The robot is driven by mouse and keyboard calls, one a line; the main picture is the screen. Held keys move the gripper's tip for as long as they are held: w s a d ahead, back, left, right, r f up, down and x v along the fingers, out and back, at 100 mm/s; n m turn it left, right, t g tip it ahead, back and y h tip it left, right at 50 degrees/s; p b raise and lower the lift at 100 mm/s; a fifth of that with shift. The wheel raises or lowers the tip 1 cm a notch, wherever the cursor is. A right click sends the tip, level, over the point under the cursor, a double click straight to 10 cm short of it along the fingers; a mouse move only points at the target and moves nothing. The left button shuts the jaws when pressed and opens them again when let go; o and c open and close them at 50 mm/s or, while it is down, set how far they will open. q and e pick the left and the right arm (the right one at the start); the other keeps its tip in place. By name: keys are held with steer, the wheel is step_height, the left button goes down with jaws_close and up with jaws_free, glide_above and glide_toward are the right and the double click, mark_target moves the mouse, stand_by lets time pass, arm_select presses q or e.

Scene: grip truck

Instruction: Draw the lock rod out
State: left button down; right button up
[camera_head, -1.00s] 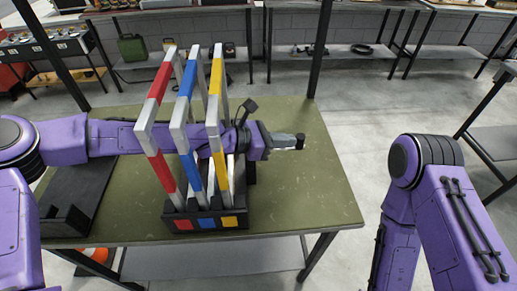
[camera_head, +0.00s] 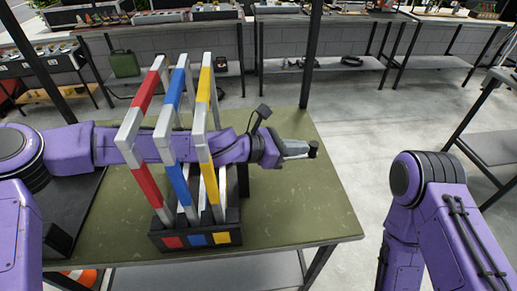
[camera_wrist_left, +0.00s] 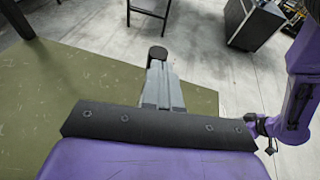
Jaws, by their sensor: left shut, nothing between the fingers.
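Three upright frames banded in red (camera_head: 145,185), blue (camera_head: 177,182) and yellow (camera_head: 206,160) stand side by side in a black base (camera_head: 235,237) with matching colour squares. I cannot make out the lock rod for certain in either view. My left arm runs from the left behind the frames' near posts, apparently through their openings. My left gripper (camera_head: 312,150) is right of the yellow frame, above the table, shut and empty. Its grey fingers with a dark tip also show in the left wrist view (camera_wrist_left: 157,57). My right arm is at the right; its gripper is out of view.
The green table (camera_head: 300,215) is clear to the right of the base. A black tray-like holder (camera_head: 62,225) lies at its left, partly hidden by my arm. A dark table post (camera_head: 312,50) rises behind the gripper. Shelves line the far wall.

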arm_select(q)
steer(key=v, duration=1)
steer(key=shift+f, duration=0.15)
